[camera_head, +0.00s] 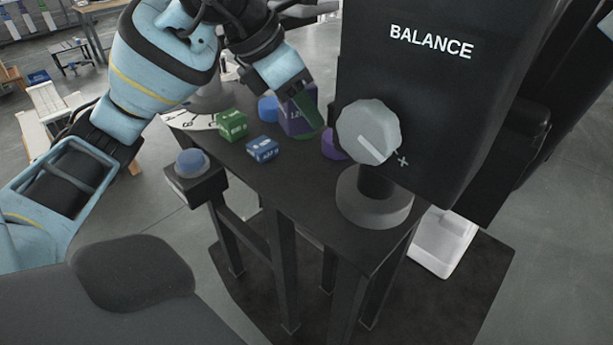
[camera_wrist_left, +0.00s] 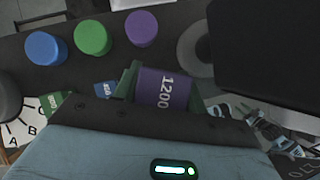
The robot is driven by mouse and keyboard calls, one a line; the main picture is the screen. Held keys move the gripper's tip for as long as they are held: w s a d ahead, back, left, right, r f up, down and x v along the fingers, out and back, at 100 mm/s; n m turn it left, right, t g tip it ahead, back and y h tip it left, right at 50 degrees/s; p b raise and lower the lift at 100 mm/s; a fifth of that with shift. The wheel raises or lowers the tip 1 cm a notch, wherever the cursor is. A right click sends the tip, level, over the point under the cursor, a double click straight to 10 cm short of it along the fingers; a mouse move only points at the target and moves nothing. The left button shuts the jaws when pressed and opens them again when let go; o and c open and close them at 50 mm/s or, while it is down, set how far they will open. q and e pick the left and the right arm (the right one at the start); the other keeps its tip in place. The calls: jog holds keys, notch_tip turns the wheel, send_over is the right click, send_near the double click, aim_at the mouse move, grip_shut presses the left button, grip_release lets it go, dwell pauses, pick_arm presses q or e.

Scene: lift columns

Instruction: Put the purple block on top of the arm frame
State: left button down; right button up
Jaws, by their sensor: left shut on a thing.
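The purple block (camera_head: 296,126), marked 1200, is between the fingers of my left gripper (camera_head: 303,112), above the dark table near its far side. In the left wrist view the purple block (camera_wrist_left: 162,88) fills the gap between the green fingers of my left gripper (camera_wrist_left: 160,85), which is shut on it. In the head view a finger covers part of the block. I cannot tell which structure is the arm frame.
Blue (camera_wrist_left: 46,48), green (camera_wrist_left: 92,38) and purple (camera_wrist_left: 141,28) round discs stand in a row. A green block (camera_head: 232,125) and a blue block (camera_head: 262,149) rest on the table (camera_head: 300,185). A black BALANCE box (camera_head: 440,100) with a grey knob (camera_head: 362,130) stands at right.

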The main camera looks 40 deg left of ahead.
pick_arm(q)
jog(key=shift+f, duration=0.35)
notch_tip(320, 180, down, 5)
jog(key=shift+r+b, duration=0.2)
jog(key=shift+b, duration=0.45)
jog(key=shift+f, duration=0.4)
jog(key=shift+f+b, duration=0.45)
jog(key=shift+f, duration=1.35)
jog(key=shift+f, duration=0.1)
jog(key=c, duration=0.8)
grip_release()
jog(key=shift+s+f, duration=0.1)
jog(key=shift+f, duration=0.05)
